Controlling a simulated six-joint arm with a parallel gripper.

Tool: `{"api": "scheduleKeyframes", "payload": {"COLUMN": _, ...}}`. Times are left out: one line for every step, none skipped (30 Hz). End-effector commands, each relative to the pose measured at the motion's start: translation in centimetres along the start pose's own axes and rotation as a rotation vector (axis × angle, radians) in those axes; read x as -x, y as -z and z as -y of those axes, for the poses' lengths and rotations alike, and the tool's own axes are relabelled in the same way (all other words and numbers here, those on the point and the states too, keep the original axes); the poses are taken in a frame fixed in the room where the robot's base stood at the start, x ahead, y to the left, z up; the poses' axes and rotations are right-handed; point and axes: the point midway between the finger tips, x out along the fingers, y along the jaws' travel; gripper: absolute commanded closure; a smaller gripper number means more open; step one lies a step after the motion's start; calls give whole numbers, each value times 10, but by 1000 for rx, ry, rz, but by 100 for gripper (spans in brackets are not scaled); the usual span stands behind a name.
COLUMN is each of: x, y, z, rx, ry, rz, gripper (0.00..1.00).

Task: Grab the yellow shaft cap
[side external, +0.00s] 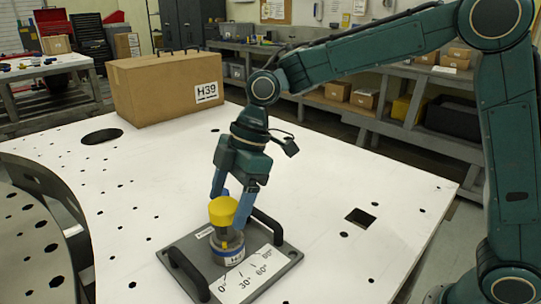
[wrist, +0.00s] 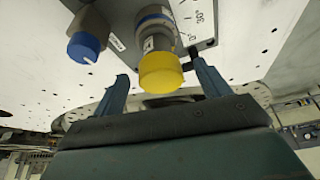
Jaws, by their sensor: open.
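The yellow shaft cap (side external: 223,210) sits on top of a short upright shaft (side external: 227,246) on the grey turret plate (side external: 288,262). In the wrist view the cap (wrist: 160,72) lies between my two spread fingers, nearer the right one. My gripper (side external: 233,197) is open with its blue fingers pointing down, just above and behind the cap in the side view. No contact with the cap is visible. A blue knob (wrist: 84,46) shows left of the cap in the wrist view; in the side view it is mostly hidden.
The plate has black handles (side external: 188,272) on its sides and an angle scale (side external: 246,275) in front of the shaft. A cardboard box (side external: 165,88) marked H39 stands at the back of the white table (side external: 120,190). The table has several holes and much free room.

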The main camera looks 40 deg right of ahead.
Motion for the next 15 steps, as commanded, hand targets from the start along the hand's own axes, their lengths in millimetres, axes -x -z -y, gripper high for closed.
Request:
{"api": "scheduleKeyframes", "payload": {"x": 0, "y": 0, "z": 0, "rx": 0, "ry": 0, "rz": 0, "gripper": 25}}
{"api": "scheduleKeyframes", "payload": {"x": 0, "y": 0, "z": 0, "rx": 0, "ry": 0, "rz": 0, "gripper": 25}}
{"api": "scheduleKeyframes", "payload": {"x": 0, "y": 0, "z": 0, "rx": 0, "ry": 0, "rz": 0, "gripper": 25}}
{"api": "scheduleKeyframes", "payload": {"x": 0, "y": 0, "z": 0, "rx": 0, "ry": 0, "rz": 0, "gripper": 25}}
{"api": "scheduleKeyframes", "payload": {"x": 0, "y": 0, "z": 0, "rx": 0, "ry": 0, "rz": 0, "gripper": 25}}
{"api": "scheduleKeyframes", "payload": {"x": 0, "y": 0, "z": 0, "rx": 0, "ry": 0, "rz": 0, "gripper": 25}}
{"api": "scheduleKeyframes", "payload": {"x": 0, "y": 0, "z": 0, "rx": 0, "ry": 0, "rz": 0, "gripper": 25}}
{"api": "scheduleKeyframes", "payload": {"x": 0, "y": 0, "z": 0, "rx": 0, "ry": 0, "rz": 0, "gripper": 25}}
{"api": "scheduleKeyframes", "payload": {"x": 0, "y": 0, "z": 0, "rx": 0, "ry": 0, "rz": 0, "gripper": 25}}
{"api": "scheduleKeyframes", "payload": {"x": 0, "y": 0, "z": 0, "rx": 0, "ry": 0, "rz": 0, "gripper": 25}}
{"api": "scheduleKeyframes", "payload": {"x": 0, "y": 0, "z": 0, "rx": 0, "ry": 0, "rz": 0, "gripper": 25}}
{"api": "scheduleKeyframes", "payload": {"x": 0, "y": 0, "z": 0, "rx": 0, "ry": 0, "rz": 0, "gripper": 26}}
{"api": "scheduleKeyframes", "payload": {"x": 0, "y": 0, "z": 0, "rx": 0, "ry": 0, "rz": 0, "gripper": 32}}
{"api": "scheduleKeyframes", "payload": {"x": 0, "y": 0, "z": 0, "rx": 0, "ry": 0, "rz": 0, "gripper": 38}}
{"api": "scheduleKeyframes", "payload": {"x": 0, "y": 0, "z": 0, "rx": 0, "ry": 0, "rz": 0, "gripper": 46}}
